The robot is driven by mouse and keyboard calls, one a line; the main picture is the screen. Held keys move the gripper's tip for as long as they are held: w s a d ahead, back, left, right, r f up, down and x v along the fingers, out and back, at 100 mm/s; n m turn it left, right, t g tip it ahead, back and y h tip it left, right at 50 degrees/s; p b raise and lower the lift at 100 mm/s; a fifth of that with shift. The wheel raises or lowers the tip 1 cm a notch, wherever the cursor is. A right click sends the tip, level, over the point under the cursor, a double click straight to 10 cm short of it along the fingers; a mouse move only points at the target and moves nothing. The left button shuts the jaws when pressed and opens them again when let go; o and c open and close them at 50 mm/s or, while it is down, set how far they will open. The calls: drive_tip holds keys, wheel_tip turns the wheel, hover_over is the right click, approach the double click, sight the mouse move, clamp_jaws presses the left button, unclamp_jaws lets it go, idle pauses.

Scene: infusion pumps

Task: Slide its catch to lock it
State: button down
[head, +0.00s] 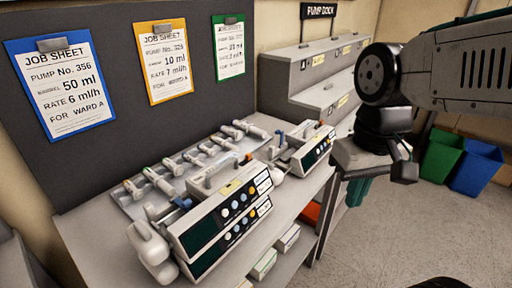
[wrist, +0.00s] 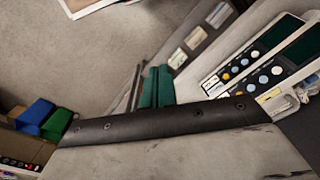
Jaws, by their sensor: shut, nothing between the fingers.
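Two infusion pumps (head: 222,222) are stacked at the front of the bench, with dark screens and round buttons. Another pump (head: 312,152) stands further back on the bench, with a blue part on top. A blue part (head: 182,203) also shows at the left of the stack; I cannot tell which part is the catch. My gripper (head: 356,192) has green fingers, shut and empty, and hangs right of the bench, apart from the pumps. In the wrist view my fingers (wrist: 157,88) are together, and pump fronts (wrist: 258,65) show at the right.
A tray of syringes (head: 165,175) lies behind the stack. Job sheets (head: 62,90) hang on the dark board. The stepped pump dock (head: 305,70) stands at the back. Green (head: 440,155) and blue (head: 476,168) bins are on the floor at right. Floor around my gripper is clear.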

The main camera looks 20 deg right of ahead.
sight(248, 157)
drive_tip(key=w+r+n+y, duration=0.2)
drive_tip(key=w+n+y, duration=0.2)
drive_tip(key=w, duration=0.9)
drive_tip(key=w+r+n+y, duration=0.3)
drive_tip(key=w+n, duration=0.1)
drive_tip(key=w, duration=1)
drive_tip(key=s+a+f+n, duration=0.1)
drive_tip(key=s+a+f, duration=0.1)
drive_tip(key=a+f, duration=0.6)
drive_tip(key=shift+s+a+f, duration=0.15)
drive_tip(key=shift+s+a, duration=0.05)
drive_tip(key=shift+a, duration=0.65)
